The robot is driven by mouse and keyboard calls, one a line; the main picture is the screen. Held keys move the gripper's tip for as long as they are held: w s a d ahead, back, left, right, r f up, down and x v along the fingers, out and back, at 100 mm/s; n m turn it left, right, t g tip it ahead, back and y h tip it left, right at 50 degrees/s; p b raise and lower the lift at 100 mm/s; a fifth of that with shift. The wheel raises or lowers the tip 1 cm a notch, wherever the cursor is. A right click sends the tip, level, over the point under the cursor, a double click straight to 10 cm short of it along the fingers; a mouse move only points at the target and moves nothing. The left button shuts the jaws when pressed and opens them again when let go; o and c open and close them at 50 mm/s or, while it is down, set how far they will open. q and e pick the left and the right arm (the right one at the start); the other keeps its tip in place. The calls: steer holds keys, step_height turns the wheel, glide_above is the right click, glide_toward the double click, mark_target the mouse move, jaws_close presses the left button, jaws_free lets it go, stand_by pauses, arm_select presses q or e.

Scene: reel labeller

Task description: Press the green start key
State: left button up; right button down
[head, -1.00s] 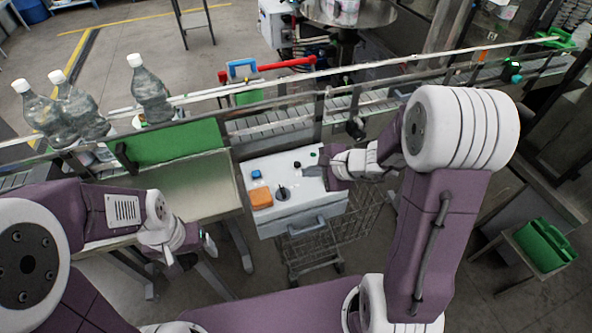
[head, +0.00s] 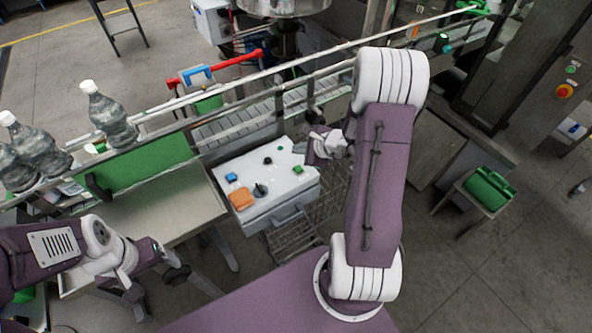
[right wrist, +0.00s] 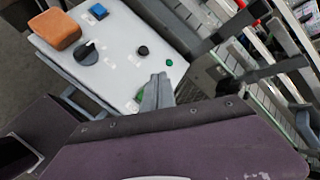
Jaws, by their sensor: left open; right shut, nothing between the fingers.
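The green start key (head: 298,170) sits near the right edge of the white control box's sloped top (head: 262,186). My right gripper (head: 312,152) is just beyond and right of the key in the head view. In the right wrist view its shut, empty fingers (right wrist: 157,90) are over the panel, and the green key (right wrist: 139,95) shows partly behind them. I cannot tell whether they touch it. My left gripper (head: 176,272) is open and empty, low at the left, away from the box.
The panel also has a blue key (head: 231,177), a black rotary knob (head: 260,189), a black button (head: 267,160) and a small green lamp (head: 280,148). An orange block (head: 241,199) lies on it. The conveyor (head: 238,128) runs behind; bottles (head: 107,115) stand left.

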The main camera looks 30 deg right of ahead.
steer(key=b, duration=0.2)
glide_above(300, 170)
steer(key=f, duration=0.5)
steer(key=shift+s+d, duration=0.1)
steer(key=shift+d, duration=0.2)
steer(key=shift+a+f+b, duration=0.2)
steer(key=shift+f+b, duration=0.5)
steer(key=shift+b, duration=0.35)
steer(key=shift+a+f+b, duration=0.15)
steer(key=shift+b, duration=0.15)
arm_select(q)
steer(key=f, duration=0.5)
steer(key=shift+d+f, duration=0.2)
steer(key=shift+d, duration=0.1)
steer(key=shift+d, duration=0.15)
arm_select(e)
steer(key=shift+d, duration=0.2)
steer(key=shift+a, duration=0.15)
arm_select(q)
steer(key=shift+f, duration=0.1)
arm_select(e)
steer(key=shift+f, duration=0.1)
arm_select(q)
steer(key=shift+f+b, duration=0.65)
steer(key=shift+b, duration=0.1)
arm_select(e)
steer(key=shift+f, duration=0.3)
